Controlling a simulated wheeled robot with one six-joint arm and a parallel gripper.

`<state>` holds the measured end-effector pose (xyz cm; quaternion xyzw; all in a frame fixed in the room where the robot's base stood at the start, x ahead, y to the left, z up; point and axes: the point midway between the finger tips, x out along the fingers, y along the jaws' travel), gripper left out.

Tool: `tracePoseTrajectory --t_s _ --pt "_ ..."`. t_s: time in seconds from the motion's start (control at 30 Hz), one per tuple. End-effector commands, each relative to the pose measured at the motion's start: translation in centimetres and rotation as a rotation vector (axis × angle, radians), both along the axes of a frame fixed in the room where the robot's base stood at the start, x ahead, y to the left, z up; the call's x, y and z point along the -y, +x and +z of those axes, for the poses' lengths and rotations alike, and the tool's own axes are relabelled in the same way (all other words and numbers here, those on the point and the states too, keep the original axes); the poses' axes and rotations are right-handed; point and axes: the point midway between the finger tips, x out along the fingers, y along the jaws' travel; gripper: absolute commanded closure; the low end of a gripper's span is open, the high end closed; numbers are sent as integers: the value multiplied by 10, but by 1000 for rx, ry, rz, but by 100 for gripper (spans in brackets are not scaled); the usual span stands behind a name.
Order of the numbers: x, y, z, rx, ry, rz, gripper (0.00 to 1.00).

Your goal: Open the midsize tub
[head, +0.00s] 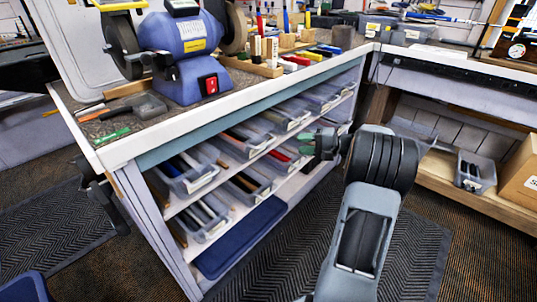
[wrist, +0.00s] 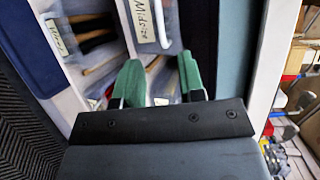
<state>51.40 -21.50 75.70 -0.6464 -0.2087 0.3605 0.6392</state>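The midsize tub (wrist: 150,22) is a clear bin. Its white label, turned in the wrist view, seems to read "MIDSIZE". The tub sits on the shelving under the workbench, with grips inside it. My gripper's green fingertips (wrist: 160,82) are apart with nothing between them, in front of the labelled tub and not visibly touching it. In the head view my gripper (head: 318,143) is at the shelf front, near the right-hand tubs. My arm hides part of the shelves there, and I cannot tell which tub there is the midsize one.
Another labelled tub (wrist: 58,35) is beside it in the wrist view. More tubs (head: 190,175) line the shelves. A blue grinder (head: 190,45) stands on the bench. A blue lid or mat (head: 240,238) lies on the bottom shelf. A ridged mat (head: 290,255) covers the floor in front.

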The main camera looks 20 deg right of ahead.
Motion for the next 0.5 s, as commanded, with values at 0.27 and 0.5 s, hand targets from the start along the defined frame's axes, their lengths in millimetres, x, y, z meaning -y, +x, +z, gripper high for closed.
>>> tracePoseTrajectory --t_s 0.27,0.5 --pt "-18 24 -12 18 14 -10 64" --pt "-53 55 -21 16 13 -9 64"
